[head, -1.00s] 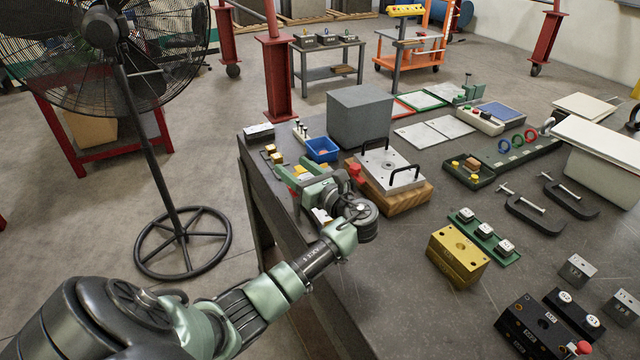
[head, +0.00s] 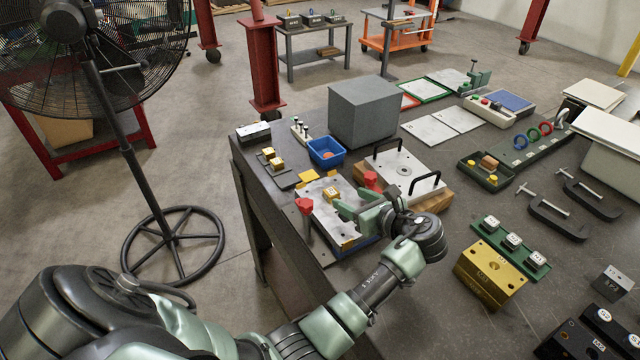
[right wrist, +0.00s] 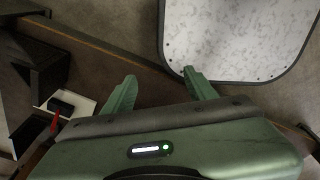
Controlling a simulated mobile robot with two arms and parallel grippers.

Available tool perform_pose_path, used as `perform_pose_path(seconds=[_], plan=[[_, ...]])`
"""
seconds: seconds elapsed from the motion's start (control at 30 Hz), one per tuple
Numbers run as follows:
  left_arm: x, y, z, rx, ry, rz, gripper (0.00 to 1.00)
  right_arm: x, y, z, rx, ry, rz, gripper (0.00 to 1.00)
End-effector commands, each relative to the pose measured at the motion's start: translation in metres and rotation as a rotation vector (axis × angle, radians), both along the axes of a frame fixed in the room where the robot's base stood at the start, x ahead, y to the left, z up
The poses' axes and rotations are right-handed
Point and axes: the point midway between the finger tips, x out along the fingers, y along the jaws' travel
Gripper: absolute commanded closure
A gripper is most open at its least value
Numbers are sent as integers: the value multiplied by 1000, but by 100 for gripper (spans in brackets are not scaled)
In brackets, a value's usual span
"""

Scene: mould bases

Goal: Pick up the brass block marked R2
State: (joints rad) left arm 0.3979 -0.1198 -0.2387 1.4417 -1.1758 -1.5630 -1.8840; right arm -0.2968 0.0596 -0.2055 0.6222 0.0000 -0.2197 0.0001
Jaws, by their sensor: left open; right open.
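A small brass block (head: 332,194) with a dark mark, too small to read for certain, sits on a light metal plate (head: 322,217) near the table's left edge. My left gripper (head: 352,203) is open just to the right of this block, its green fingers pointing toward it and apart from it. Other small brass blocks (head: 277,164) stand on a dark tray farther back. A large brass block (head: 490,274) with unreadable marking lies at the right. My right gripper (right wrist: 160,88) is open and empty in the right wrist view.
Red knobs (head: 304,206) stand at the plate's sides. A blue bin (head: 325,152), a grey block (head: 364,112) and a handled plate on wood (head: 405,172) are behind. A green strip with white-topped pieces (head: 511,245) is at the right. Black clamps (head: 560,218) lie beyond.

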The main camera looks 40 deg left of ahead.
Motion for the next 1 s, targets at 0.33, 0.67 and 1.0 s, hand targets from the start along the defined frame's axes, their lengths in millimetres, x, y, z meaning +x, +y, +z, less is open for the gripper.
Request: perform_pose_path(seconds=[0.33,0.67,1.0], plan=[[9,30,-13,-1,3,0,44,-4,-26,12,-30,6,1,43],[18,66,-32,-1,2,0,44,-5,-25,24,-29,8,-1,43],[19,67,-34,-2,0,-1,71,-5,-10,23,-12,8,0,43]])
